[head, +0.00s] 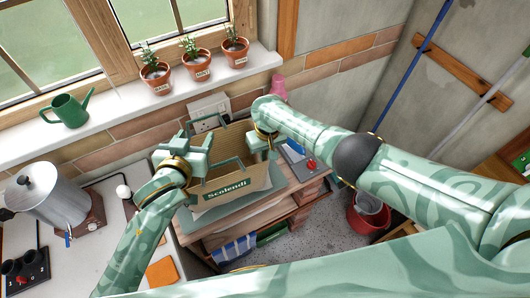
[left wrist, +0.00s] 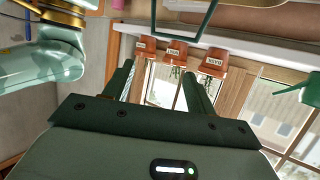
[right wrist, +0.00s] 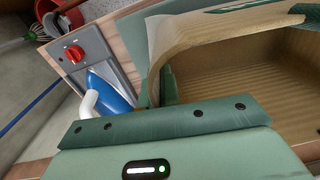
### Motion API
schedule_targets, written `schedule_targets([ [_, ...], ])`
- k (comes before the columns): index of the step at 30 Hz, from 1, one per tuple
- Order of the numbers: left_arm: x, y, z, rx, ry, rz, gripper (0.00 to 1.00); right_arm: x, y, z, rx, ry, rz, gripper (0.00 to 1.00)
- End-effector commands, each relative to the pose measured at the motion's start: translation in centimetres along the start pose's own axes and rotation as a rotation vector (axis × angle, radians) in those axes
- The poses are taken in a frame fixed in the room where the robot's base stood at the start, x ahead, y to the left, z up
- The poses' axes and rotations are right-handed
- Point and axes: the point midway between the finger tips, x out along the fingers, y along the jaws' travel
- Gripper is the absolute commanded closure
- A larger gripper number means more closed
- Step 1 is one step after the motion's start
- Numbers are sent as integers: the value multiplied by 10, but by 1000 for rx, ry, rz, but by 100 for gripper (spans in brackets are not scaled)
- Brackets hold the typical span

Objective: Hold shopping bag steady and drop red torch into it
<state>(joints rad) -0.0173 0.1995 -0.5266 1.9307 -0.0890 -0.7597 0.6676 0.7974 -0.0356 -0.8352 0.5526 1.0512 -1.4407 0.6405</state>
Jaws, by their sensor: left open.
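The brown shopping bag (head: 228,188), with a green label and green handles, stands open on the wooden plinth. Its inside (right wrist: 240,75) shows in part in the right wrist view, and the part seen is bare. My right gripper (head: 263,141) is at the bag's right rim, with its fingers together on the bag wall. My left gripper (head: 196,143) is at the bag's upper left; its fingers (left wrist: 158,75) stand apart with nothing between them. I cannot make out the red torch in any view; part of the bag's inside is hidden.
A grey panel with a red knob (right wrist: 74,52) lies right of the bag. Potted plants (head: 196,62) and a green watering can (head: 67,110) line the sill. A metal pot (head: 45,190) stands left. A red bucket (head: 368,213) is on the floor at right.

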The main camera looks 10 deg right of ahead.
Motion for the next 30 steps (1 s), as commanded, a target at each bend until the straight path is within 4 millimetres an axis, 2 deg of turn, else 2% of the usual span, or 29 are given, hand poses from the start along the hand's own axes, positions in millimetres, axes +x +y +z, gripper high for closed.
schedule_targets([
  [1,-13,1,1,-2,-1,2,44,1,0,1,0,-2,0,100],
  [6,-49,0,0,-2,0,1,44,1,0,1,0,-2,0,100],
  [10,-66,0,0,0,-1,1,44,1,0,1,0,-3,-1,100],
  [15,-73,0,0,1,0,0,44,1,-1,1,0,-3,-1,100],
  [30,-72,0,0,0,1,0,44,1,-1,1,0,-3,-2,100],
])
